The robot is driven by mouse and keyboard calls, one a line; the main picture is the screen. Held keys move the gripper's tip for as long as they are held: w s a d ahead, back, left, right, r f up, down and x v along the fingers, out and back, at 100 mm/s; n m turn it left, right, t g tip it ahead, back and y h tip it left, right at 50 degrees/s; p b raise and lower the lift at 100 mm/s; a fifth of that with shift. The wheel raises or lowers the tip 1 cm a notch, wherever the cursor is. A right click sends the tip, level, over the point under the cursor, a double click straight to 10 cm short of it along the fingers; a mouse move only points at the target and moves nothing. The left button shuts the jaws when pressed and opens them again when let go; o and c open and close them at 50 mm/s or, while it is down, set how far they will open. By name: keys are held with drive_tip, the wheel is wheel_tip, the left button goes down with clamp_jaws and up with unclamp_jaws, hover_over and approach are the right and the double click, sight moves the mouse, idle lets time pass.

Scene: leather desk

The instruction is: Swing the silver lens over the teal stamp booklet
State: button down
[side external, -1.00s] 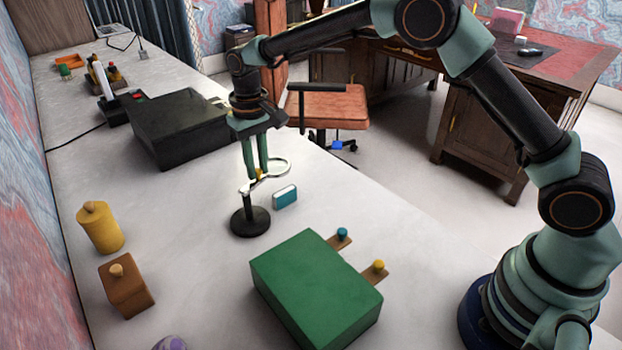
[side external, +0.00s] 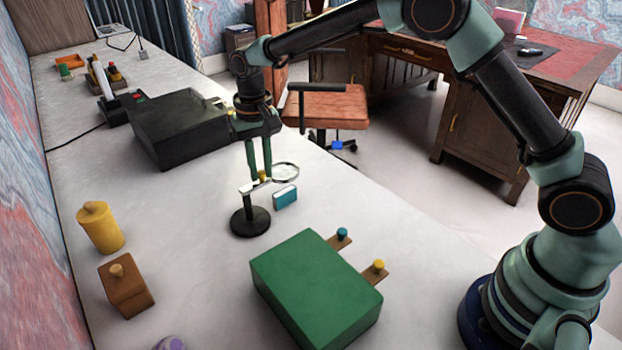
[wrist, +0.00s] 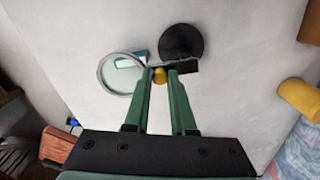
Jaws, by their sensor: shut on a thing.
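The silver lens (side external: 286,172) is a round ring on a swinging arm atop a stand with a round black base (side external: 250,222). My gripper (side external: 260,178) is shut on the yellow knob (side external: 262,175) of the lens arm, its green fingers pointing down. The wrist view also shows the knob (wrist: 160,75) between the fingertips, with the lens (wrist: 104,73) to the left. The teal stamp booklet (side external: 285,197) lies on the desk just right of the stand. In the wrist view the ring partly overlaps the booklet (wrist: 136,58), whose far end sticks out past the rim.
A green box (side external: 316,285) with two knobbed tabs stands in front. A black machine (side external: 180,125) stands behind to the left. A yellow cylinder (side external: 102,230) and a brown block (side external: 127,285) stand at the left.

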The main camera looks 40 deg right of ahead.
sight(263, 172)
drive_tip(key=c, duration=0.7)
unclamp_jaws()
drive_tip(key=shift+c, duration=0.2)
wheel_tip(263, 172, up, 12)
drive_tip(key=shift+r, duration=0.15)
drive_tip(key=s+d+r+n+t, duration=0.2)
drive_tip(key=s+d+r+t, duration=0.1)
drive_tip(key=s+d+r, duration=0.55)
drive_tip(key=s+d+f+n+t, duration=0.1)
drive_tip(key=s+d+f, duration=0.5)
drive_tip(key=s, duration=0.7)
drive_tip(key=shift+d+f+t, duration=0.15)
drive_tip(key=shift+t, duration=0.65)
